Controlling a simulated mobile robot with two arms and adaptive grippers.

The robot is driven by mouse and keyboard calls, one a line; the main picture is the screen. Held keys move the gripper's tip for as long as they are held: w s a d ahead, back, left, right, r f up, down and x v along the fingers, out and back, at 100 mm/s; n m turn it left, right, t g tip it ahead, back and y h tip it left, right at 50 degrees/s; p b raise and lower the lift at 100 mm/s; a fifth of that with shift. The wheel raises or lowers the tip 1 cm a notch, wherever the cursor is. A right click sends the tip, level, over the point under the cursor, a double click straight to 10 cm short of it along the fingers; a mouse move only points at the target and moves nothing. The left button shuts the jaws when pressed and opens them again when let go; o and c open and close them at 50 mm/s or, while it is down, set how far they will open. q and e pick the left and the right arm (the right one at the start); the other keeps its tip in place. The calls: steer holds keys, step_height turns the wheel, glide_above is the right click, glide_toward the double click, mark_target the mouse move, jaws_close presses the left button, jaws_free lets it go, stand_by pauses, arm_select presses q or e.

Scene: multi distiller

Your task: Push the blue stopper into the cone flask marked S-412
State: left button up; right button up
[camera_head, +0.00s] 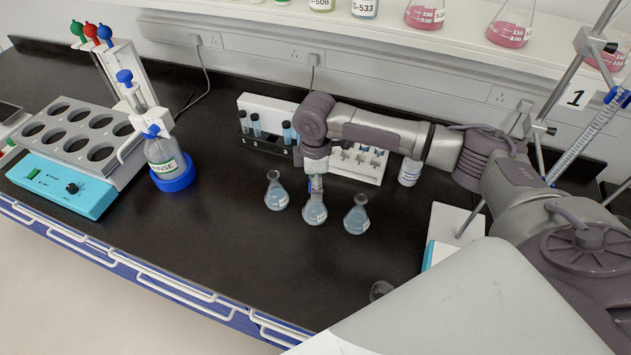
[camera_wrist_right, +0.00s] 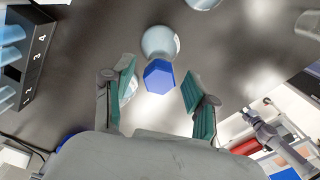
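My right gripper (camera_head: 316,183) points down over the middle flask. In the right wrist view the blue stopper (camera_wrist_right: 159,78) lies between the green-padded fingers, with a gap on both sides. A round flask body (camera_wrist_right: 160,40) shows just behind it. The stopper looks in line with the flask's mouth; how deep it sits is unclear. My left gripper is out of view.
A wash bottle in a blue holder (camera_head: 174,182) and a grey multi-hole block (camera_head: 75,133) stand left. A tube rack (camera_head: 265,145) is behind the flasks. A white-topped stand (camera_head: 453,222) is right. Bench left of the flasks is clear.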

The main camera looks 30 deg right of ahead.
step_height(320, 180, up, 12)
stand_by(0.6)
stand_by(0.5)
